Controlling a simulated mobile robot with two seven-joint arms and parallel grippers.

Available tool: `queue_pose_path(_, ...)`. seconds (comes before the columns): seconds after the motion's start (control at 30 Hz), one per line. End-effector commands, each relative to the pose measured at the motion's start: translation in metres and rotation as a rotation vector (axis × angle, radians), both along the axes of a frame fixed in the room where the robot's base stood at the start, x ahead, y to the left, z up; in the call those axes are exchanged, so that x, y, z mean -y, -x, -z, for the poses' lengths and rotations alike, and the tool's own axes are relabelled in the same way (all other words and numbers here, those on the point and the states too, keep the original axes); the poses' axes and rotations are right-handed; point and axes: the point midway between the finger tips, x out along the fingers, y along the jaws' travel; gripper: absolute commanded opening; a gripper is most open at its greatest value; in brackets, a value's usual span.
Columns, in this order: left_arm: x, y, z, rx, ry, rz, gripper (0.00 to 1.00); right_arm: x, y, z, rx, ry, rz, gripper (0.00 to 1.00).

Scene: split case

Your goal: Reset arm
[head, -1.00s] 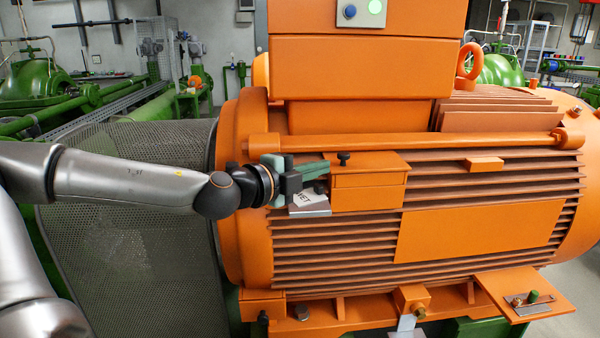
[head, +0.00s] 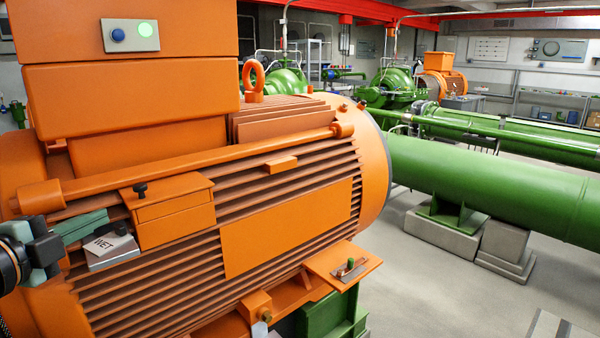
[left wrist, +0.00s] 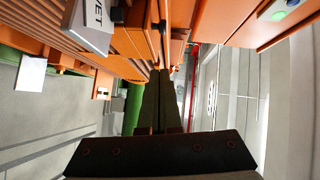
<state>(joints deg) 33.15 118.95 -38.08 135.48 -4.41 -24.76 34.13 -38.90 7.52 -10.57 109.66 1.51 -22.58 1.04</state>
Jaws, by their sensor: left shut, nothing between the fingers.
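My left gripper (head: 82,228) is at the left edge of the head view, beside the orange motor (head: 290,222). Its green fingers are together and empty, pointing right toward a small orange box (head: 172,212) with a black knob on the motor's side. In the left wrist view the shut fingers (left wrist: 158,78) point away from the camera. A grey block with a white "WET" label (head: 108,246) sits just below and right of the fingertips, and it also shows at the top of the left wrist view (left wrist: 92,24). My right gripper is not in view.
A control panel with a blue button and a lit green one (head: 131,36) is above. A large green pipe (head: 490,185) runs at right. Grey floor (head: 430,290) is clear there.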

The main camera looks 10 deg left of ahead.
Motion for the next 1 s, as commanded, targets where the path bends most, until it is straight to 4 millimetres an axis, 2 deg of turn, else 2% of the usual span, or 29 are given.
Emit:
queue_pose_path(0.23, 0.046, -0.029, 0.075, -0.108, 0.177, 0.114, 0.0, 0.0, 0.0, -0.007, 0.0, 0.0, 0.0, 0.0)
queue_pose_path(0.5, 0.098, -0.036, 0.172, -0.234, 0.44, 0.16, 0.0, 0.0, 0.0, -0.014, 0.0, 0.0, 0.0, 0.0)
queue_pose_path(0.77, 0.138, -0.013, 0.266, -0.355, 0.712, 0.092, 0.0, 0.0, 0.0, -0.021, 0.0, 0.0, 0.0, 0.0)
queue_pose_path(1.0, 0.168, 0.035, 0.351, -0.475, 0.956, -0.066, 0.0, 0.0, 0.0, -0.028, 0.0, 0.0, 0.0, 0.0)
